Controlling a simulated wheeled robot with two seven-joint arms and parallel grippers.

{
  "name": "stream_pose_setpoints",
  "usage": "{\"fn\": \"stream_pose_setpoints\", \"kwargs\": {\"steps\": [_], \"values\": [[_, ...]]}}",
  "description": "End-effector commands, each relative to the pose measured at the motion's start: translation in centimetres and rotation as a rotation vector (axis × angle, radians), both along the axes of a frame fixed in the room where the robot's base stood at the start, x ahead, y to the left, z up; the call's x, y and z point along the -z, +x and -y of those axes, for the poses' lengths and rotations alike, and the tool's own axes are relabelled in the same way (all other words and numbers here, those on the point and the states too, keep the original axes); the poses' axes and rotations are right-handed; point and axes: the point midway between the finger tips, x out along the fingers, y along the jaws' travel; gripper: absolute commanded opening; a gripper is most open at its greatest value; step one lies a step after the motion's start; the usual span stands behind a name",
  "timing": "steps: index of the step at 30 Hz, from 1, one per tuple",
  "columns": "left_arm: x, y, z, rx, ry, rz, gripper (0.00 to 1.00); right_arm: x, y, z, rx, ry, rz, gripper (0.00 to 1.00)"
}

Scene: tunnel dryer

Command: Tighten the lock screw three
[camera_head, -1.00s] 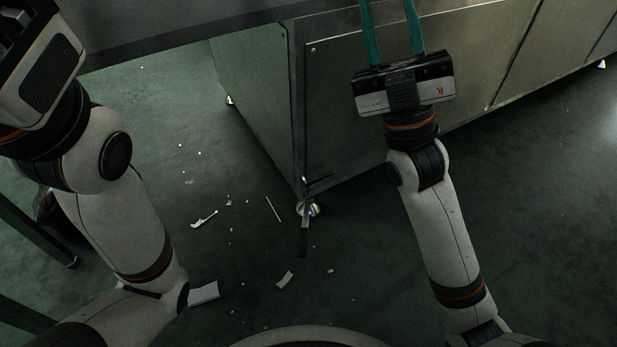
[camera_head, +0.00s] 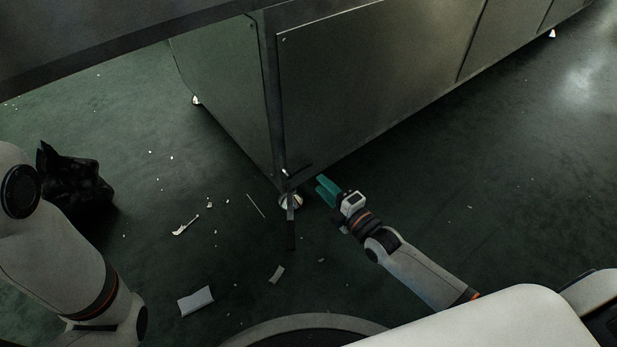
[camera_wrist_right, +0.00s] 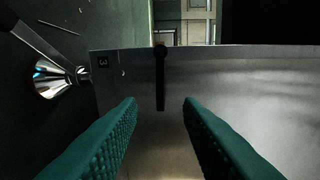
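The lock screw three shows as a dark bar-like handle (camera_wrist_right: 160,80) on the metal cabinet's lower edge in the right wrist view, beside a small dark label reading 3 (camera_wrist_right: 103,62). In the head view, a dark handle (camera_head: 299,171) sits at the cabinet's bottom corner. My right gripper (camera_head: 325,190) is low beside that corner, to the handle's right. Its teal fingers (camera_wrist_right: 160,112) are open and empty. In the wrist view the handle appears in the gap, beyond the fingertips. My left gripper is out of view; only its arm shows at the left.
A shiny caster foot (camera_head: 290,201) with a dark bar (camera_head: 291,232) below it stands under the corner. The cabinet (camera_head: 370,85) fills the upper middle. White scraps (camera_head: 195,301) and a black bag-like object (camera_head: 72,178) lie on the floor. The floor to the right is clear.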

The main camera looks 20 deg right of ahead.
Motion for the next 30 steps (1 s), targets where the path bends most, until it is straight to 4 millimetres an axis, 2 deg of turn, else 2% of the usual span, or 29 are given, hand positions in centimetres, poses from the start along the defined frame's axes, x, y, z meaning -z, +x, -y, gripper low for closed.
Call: {"fn": "stream_pose_setpoints", "kwargs": {"steps": [1,9,15,22,28,30], "values": [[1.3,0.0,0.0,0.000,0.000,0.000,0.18,0.5,1.2,-0.4,-0.001,0.001,0.006,0.33],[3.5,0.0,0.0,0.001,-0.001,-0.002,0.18,0.3,5.0,-1.8,0.001,0.001,0.003,0.33],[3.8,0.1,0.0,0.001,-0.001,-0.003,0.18,0.0,6.0,-2.2,0.000,0.000,0.001,0.33],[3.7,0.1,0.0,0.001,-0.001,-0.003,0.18,-0.1,6.0,-2.2,0.000,0.000,0.001,0.33],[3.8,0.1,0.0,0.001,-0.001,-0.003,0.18,-0.1,6.0,-2.2,0.000,0.000,0.001,0.02],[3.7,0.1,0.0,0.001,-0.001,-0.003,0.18,-0.1,6.0,-2.2,0.000,0.000,0.001,0.00]]}}
